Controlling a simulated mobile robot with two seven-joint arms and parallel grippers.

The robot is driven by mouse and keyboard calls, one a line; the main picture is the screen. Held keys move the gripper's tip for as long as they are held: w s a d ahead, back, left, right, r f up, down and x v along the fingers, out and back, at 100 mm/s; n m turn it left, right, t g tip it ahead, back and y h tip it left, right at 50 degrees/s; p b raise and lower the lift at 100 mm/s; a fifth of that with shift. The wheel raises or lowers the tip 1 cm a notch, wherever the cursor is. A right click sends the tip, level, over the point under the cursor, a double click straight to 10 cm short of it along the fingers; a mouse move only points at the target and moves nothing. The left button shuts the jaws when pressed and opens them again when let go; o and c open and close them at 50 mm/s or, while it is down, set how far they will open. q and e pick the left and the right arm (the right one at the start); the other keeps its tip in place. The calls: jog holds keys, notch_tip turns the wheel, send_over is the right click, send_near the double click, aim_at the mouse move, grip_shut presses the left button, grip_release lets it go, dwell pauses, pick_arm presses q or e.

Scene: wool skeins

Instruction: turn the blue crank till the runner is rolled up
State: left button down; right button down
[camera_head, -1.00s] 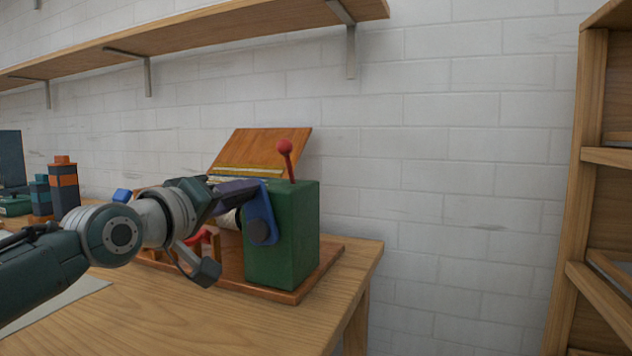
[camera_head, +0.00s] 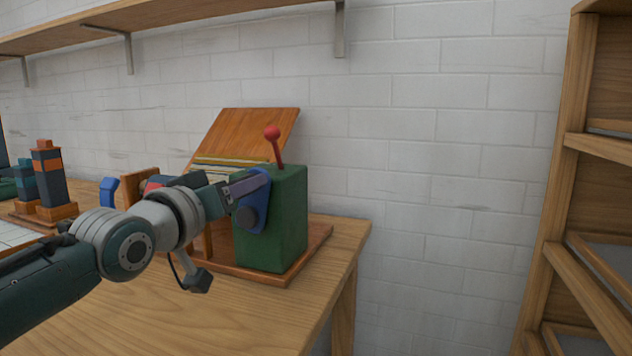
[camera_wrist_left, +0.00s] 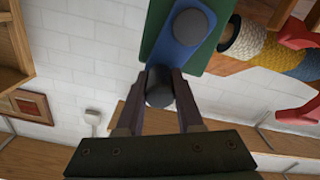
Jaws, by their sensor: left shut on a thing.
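The blue crank (camera_head: 257,209) is on the side of a green block (camera_head: 285,225), with a dark round hub at its lower end. It points up from the hub, tilted slightly right. My left gripper (camera_head: 263,181) is at its upper end. The left wrist view shows its two fingers shut on the crank's dark round grip (camera_wrist_left: 160,87), with the blue arm (camera_wrist_left: 187,30) beyond. The runner is mostly hidden behind my arm in the head view. Cream, blue and yellow woven bands (camera_wrist_left: 268,50) show beside the green block in the left wrist view. My right gripper is not in view.
A red-knobbed lever (camera_head: 272,134) stands up by the green block. A sloping wooden board (camera_head: 245,132) rises behind. The device's wooden base (camera_head: 312,245) lies near the table's right edge. Stacked dark and orange blocks (camera_head: 47,175) stand left. A wooden rack (camera_head: 560,190) is right.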

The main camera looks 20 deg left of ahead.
pick_arm(q)
jog(key=shift+r, duration=0.1)
jog(key=c, duration=0.5)
grip_release()
jog(key=shift+c, duration=0.2)
jog(key=s+p, duration=0.2)
jog(key=s, duration=0.8)
jog(key=shift+a+p, duration=0.4)
